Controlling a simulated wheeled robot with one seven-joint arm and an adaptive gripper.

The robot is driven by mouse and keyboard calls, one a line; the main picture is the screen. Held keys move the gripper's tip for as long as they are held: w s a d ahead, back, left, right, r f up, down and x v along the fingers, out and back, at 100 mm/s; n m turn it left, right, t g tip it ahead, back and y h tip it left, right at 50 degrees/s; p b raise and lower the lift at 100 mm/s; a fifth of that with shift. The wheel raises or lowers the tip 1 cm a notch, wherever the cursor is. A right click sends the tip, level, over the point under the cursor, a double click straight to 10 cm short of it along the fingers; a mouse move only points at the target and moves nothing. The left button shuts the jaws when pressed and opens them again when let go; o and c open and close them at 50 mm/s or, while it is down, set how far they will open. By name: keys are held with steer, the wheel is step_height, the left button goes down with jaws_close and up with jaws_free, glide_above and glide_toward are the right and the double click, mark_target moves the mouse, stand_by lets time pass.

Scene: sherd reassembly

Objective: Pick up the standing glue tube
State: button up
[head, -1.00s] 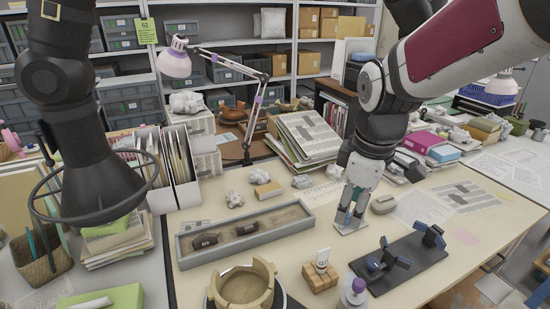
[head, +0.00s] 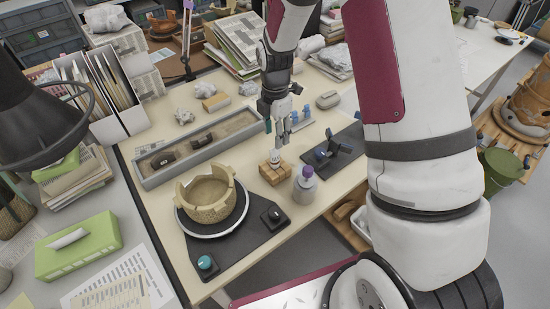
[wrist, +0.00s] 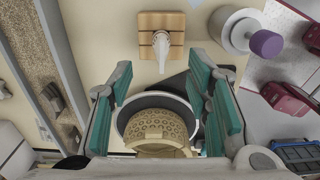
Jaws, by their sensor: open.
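The white glue tube (head: 275,157) stands upright in a small wooden block (head: 270,177) on the table, in front of the long tray. In the wrist view the tube (wrist: 162,48) and its block (wrist: 146,23) are at the top centre, beyond the fingertips. My gripper (head: 274,130) is above the tube in the head view, pointing down, empty and apart from it. Its teal-padded fingers (wrist: 164,80) are spread wide in the wrist view, with the tube roughly in line with the gap between them.
A bottle with a purple cap (head: 306,173) stands close right of the block. A ring-shaped clay vessel (head: 212,207) sits on a round turntable in front left. A long grey tray (head: 150,182) with dark sherds lies behind. A dark stand (head: 345,151) is at the right.

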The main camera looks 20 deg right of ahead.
mark_target(275, 156)
step_height(275, 156, down, 10)
steer(key=shift+s+f+p, duration=0.1)
steer(key=shift+p, duration=0.55)
steer(key=shift+c, duration=0.6)
steer(key=c, duration=0.8)
